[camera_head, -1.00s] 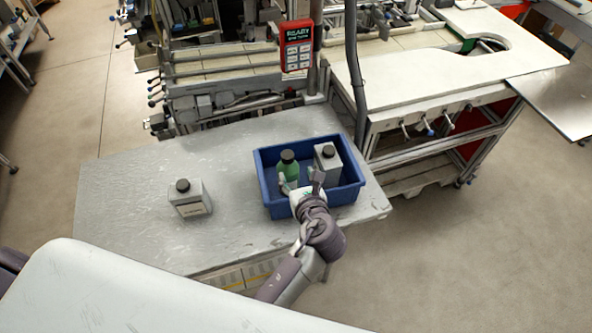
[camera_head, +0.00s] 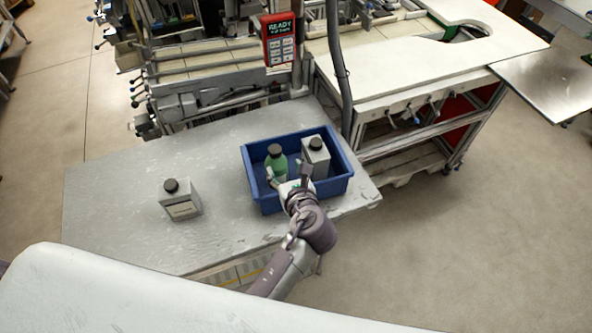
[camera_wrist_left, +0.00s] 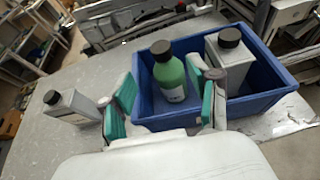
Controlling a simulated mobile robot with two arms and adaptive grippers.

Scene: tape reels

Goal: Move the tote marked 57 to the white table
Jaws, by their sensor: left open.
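A blue tote (camera_head: 333,187) stands on a worn pale grey table (camera_head: 120,205), near its right end. It holds a green bottle (camera_head: 277,163) and a grey bottle (camera_head: 316,160), both with black caps. No number 57 can be read on it. My left gripper (camera_head: 288,175) is open at the tote's near wall. In the left wrist view, its teal-padded fingers (camera_wrist_left: 167,103) are spread in front of the tote (camera_wrist_left: 262,104) and the green bottle (camera_wrist_left: 172,80). Whether they touch the wall, I cannot tell. My right gripper is out of view.
Another grey bottle (camera_head: 180,200) stands on the table left of the tote. Behind are a machine with a red display box (camera_head: 279,40), a dark vertical hose (camera_head: 340,75) and a cream-topped bench (camera_head: 385,75). The floor at right (camera_head: 480,240) is clear.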

